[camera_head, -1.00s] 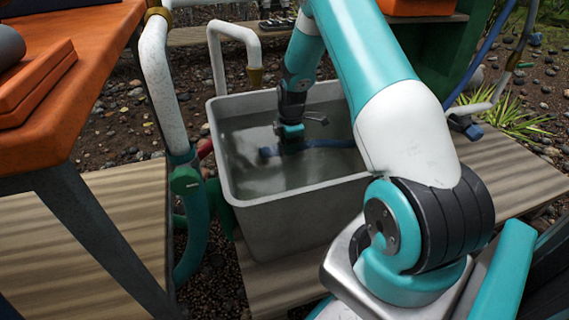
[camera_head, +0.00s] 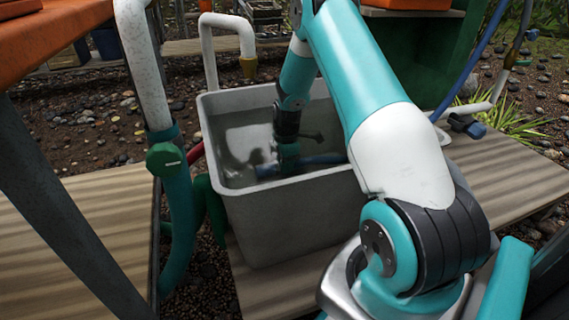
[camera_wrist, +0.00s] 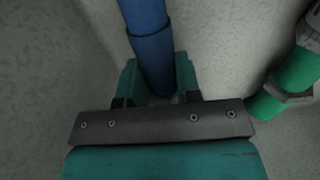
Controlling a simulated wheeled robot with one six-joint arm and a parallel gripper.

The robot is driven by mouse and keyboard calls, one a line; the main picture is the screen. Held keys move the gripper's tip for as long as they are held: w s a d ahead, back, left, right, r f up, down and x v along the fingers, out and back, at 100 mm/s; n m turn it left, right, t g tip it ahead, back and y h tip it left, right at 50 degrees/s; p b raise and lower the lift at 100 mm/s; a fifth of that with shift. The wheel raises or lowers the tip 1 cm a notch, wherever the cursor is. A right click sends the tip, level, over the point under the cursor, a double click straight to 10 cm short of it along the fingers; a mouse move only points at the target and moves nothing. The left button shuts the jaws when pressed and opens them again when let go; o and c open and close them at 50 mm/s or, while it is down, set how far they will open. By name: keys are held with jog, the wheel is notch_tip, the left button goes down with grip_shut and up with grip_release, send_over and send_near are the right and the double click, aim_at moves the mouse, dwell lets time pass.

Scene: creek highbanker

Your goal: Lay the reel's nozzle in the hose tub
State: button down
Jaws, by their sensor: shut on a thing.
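The hose tub (camera_head: 290,213) is a grey, open-topped rectangular bin, standing in the middle of the head view. My gripper (camera_head: 288,165) reaches down inside it, below the rim. It is shut on the blue nozzle (camera_head: 325,160), which lies about level across the tub and extends to the right. In the wrist view, my gripper's (camera_wrist: 158,78) two teal fingers stand on either side of the nozzle, a blue cylinder (camera_wrist: 150,40), with pale grey surfaces behind. Whether the nozzle touches the tub floor cannot be told.
A green and grey fitting (camera_wrist: 297,72) shows at the right of the wrist view. A white pipe with a green valve (camera_head: 165,160) stands left of the tub. An orange-topped table (camera_head: 60,30) is at upper left. A wooden deck (camera_head: 515,170) lies to the right.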

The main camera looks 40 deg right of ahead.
jog(key=shift+f, duration=0.5)
jog(key=c, duration=0.7)
grip_release()
jog(key=shift+c, duration=0.2)
jog(key=shift+r, duration=0.1)
notch_tip(320, 180, up, 17)
jog(key=p, duration=0.9)
jog(key=shift+s+r+p, duration=0.15)
jog(key=shift+s+p, duration=0.2)
